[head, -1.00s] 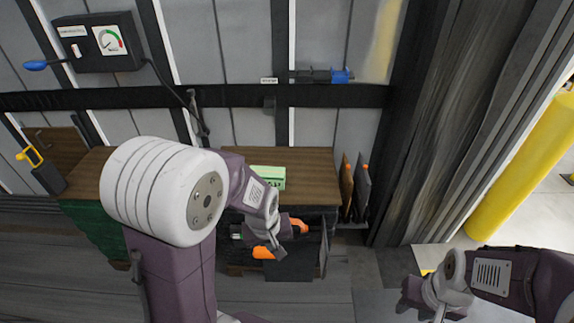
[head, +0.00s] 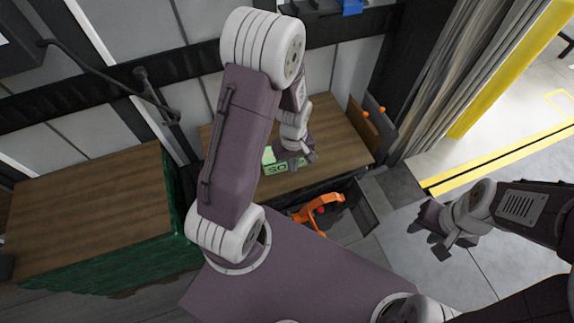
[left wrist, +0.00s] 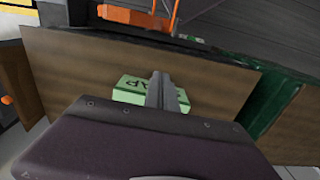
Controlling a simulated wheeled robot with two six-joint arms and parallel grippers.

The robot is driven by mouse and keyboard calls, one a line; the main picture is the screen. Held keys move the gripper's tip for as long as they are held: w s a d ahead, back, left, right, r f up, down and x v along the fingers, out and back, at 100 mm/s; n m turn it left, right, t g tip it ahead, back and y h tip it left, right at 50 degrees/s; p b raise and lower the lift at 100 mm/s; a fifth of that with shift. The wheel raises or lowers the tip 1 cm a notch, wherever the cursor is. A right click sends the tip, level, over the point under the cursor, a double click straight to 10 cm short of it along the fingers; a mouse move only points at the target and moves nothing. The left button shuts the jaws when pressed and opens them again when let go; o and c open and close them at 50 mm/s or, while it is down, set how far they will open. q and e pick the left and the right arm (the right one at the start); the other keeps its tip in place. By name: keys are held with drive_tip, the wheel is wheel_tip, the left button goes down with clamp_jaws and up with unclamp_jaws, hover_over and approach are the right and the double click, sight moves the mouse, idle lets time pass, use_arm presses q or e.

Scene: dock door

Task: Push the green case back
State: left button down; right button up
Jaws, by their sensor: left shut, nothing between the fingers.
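The green case (head: 284,168), light green with dark lettering, lies on a brown wooden top (head: 345,155), close to its front edge. My left arm hides part of it in the head view. My left gripper (head: 300,158) is shut and empty, right at the case. In the left wrist view the shut fingers (left wrist: 163,78) cross in front of the case (left wrist: 128,92), which shows on both sides of them. I cannot tell whether they touch. My right gripper (head: 432,228) hangs over the floor at the right, away from the case; its opening is unclear.
A dark open bin (head: 352,212) with an orange-handled tool (head: 318,210) sits below the front edge. Upright boards (head: 372,125) stand at the right end. A green-sided wooden-topped bench (head: 90,205) is at the left. The wall closes off the back.

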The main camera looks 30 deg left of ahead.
sight(287, 174)
use_arm(q)
wheel_tip(287, 174, down, 10)
drive_tip(key=shift+s+a+r+b, duration=0.1)
drive_tip(key=shift+a+b, duration=0.05)
drive_tip(key=shift+b, duration=0.55)
drive_tip(key=shift+w+a+p, duration=0.3)
drive_tip(key=shift+w+a, duration=0.85)
drive_tip(key=shift+a, duration=0.05)
drive_tip(key=shift+w+a, duration=0.25)
drive_tip(key=shift+a, duration=0.05)
